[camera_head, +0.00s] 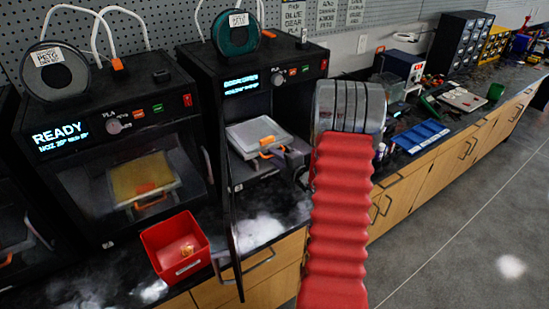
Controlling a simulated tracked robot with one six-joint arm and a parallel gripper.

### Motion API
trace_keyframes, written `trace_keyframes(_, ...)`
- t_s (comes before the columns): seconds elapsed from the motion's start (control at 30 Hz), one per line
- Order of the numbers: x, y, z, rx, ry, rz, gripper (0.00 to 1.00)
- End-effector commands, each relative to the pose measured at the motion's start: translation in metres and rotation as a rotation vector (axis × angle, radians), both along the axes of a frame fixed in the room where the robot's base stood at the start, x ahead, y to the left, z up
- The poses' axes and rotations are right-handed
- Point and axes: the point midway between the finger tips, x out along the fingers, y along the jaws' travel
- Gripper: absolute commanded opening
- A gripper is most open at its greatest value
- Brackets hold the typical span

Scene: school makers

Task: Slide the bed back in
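The right-hand printer (205,75) stands with its dark glass door (235,240) swung open toward me. Its grey bed (252,129) shows inside the opening, with an orange handle (267,141) at the front. The bed's front part appears to stick forward; how far in it sits is hard to tell. My gripper (276,154) is at the bed's front right, close to or touching the orange handle. Its fingers are small and dark, partly hidden by my arm, so I cannot tell whether they are open or shut on the handle.
A left-hand printer (95,105) reads READY, its door closed over a yellowish bed (142,176). A red bin (176,247) with a small orange item stands on the black counter in front. A blue tray (420,135) and drawer cabinets (459,42) are to the right. Open floor lies lower right.

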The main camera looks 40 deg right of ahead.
Motion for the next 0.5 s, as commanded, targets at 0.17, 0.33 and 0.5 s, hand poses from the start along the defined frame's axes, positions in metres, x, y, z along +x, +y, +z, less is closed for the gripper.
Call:
trace_keyframes(0.17, -0.020, 0.002, 0.005, 0.000, 0.000, -0.002, 0.26)
trace_keyframes(0.33, -0.048, 0.005, 0.010, -0.001, 0.001, -0.003, 0.26)
trace_keyframes(0.5, -0.077, 0.010, 0.017, 0.000, 0.001, -0.003, 0.26)
